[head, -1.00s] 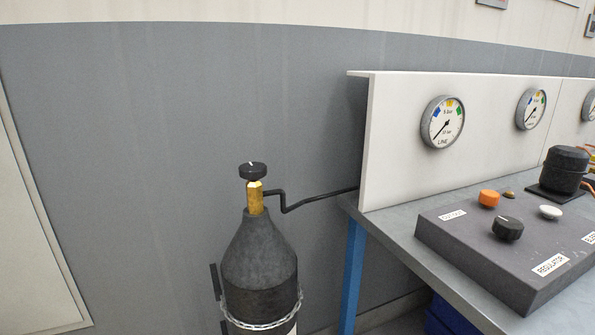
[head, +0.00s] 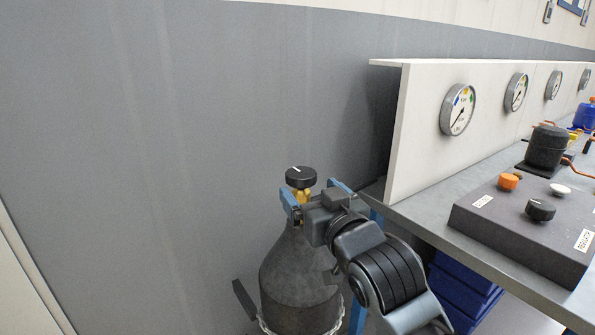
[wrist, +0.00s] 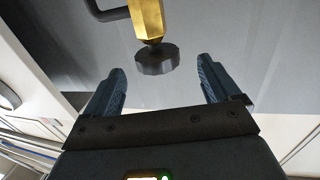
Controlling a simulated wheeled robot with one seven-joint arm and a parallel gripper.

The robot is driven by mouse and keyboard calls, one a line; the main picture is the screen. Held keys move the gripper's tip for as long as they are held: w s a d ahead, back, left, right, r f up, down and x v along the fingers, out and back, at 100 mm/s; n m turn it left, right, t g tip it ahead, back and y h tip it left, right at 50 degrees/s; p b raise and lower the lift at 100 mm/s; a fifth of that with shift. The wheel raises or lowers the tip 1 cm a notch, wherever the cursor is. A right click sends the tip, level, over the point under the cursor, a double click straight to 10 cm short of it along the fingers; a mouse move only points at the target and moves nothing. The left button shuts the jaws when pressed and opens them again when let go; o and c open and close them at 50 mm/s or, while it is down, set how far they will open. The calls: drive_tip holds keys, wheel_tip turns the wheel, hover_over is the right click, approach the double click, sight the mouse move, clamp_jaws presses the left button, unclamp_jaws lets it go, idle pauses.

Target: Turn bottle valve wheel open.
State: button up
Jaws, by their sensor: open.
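The bottle valve wheel (head: 300,177) is a black round knob with a white mark, on top of a brass valve (head: 303,197). The dark grey gas bottle (head: 292,275) stands upright below it, partly hidden by my arm. My gripper (head: 315,192) is open in front of the valve, its blue fingers spread at about the wheel's height or slightly below. In the wrist view the wheel (wrist: 157,61) and the brass valve (wrist: 149,20) show beyond the tips of the open fingers (wrist: 161,82), roughly midway between them. Nothing is held, and no contact with the wheel shows.
A workbench (head: 425,200) with a white gauge panel (head: 425,130) stands to the right of the bottle. A dark control box (head: 500,225) with knobs sits on it. Blue crates (head: 462,290) are under the bench. The grey wall (head: 130,150) left of the bottle is clear.

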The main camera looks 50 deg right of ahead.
sight(298, 169)
drive_tip(key=shift+w+d+r, duration=0.4)
drive_tip(key=shift+w+d, duration=0.1)
drive_tip(key=p+x, duration=0.1)
drive_tip(key=x, duration=0.6)
drive_tip(key=c, duration=1)
drive_tip(key=shift+o, duration=0.2)
